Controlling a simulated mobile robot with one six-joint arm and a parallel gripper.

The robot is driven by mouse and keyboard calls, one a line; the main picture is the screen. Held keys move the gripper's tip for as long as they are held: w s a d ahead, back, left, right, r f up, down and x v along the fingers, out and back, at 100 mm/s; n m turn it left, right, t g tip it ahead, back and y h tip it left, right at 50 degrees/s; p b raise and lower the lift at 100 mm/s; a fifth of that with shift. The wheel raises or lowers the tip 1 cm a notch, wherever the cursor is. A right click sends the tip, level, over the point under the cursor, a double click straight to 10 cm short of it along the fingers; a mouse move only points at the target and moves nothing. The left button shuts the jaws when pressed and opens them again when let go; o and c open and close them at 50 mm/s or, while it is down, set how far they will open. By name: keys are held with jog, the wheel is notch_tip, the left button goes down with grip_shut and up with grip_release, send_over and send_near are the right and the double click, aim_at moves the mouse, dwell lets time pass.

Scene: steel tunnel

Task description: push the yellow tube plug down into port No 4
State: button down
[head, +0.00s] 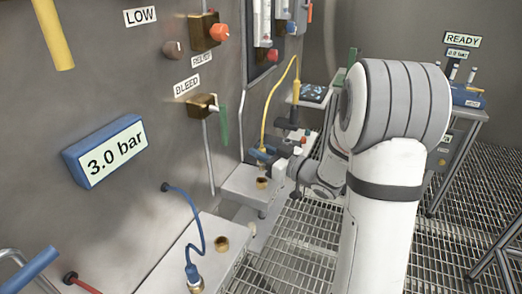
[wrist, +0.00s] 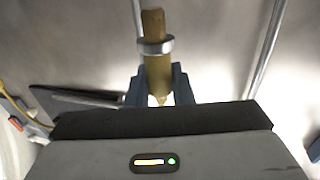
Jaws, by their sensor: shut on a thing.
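My gripper (head: 268,154) is by the wall at the end of my arm, and its blue fingers also show in the wrist view (wrist: 158,80). They are shut on the yellow tube plug (wrist: 154,73), a dull yellow-brown body with a silver ring around it. In the head view the yellow tube (head: 268,108) loops down to the gripper, and the plug is mostly hidden there. A brass port (head: 262,183) stands on a pale block just below the gripper. I see no number on it and cannot tell if the plug touches it.
A nearer pale block has an empty brass port (head: 222,243) and one with a blue tube plug (head: 194,276). A green-handled valve (head: 224,125) and a 3.0 bar display (head: 108,152) project from the wall. Grating floor (head: 290,250) lies at right.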

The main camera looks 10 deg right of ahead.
aim_at(262, 168)
jog(key=shift+f+b, duration=0.8)
jog(key=shift+f, duration=0.55)
jog(key=shift+f+b, duration=1.45)
jog(key=shift+f, duration=0.15)
dwell(0.6)
jog(key=c, duration=1.2)
grip_release()
jog(key=v, duration=0.7)
jog(key=shift+s+d+p, duration=0.3)
jog(key=shift+p, duration=0.05)
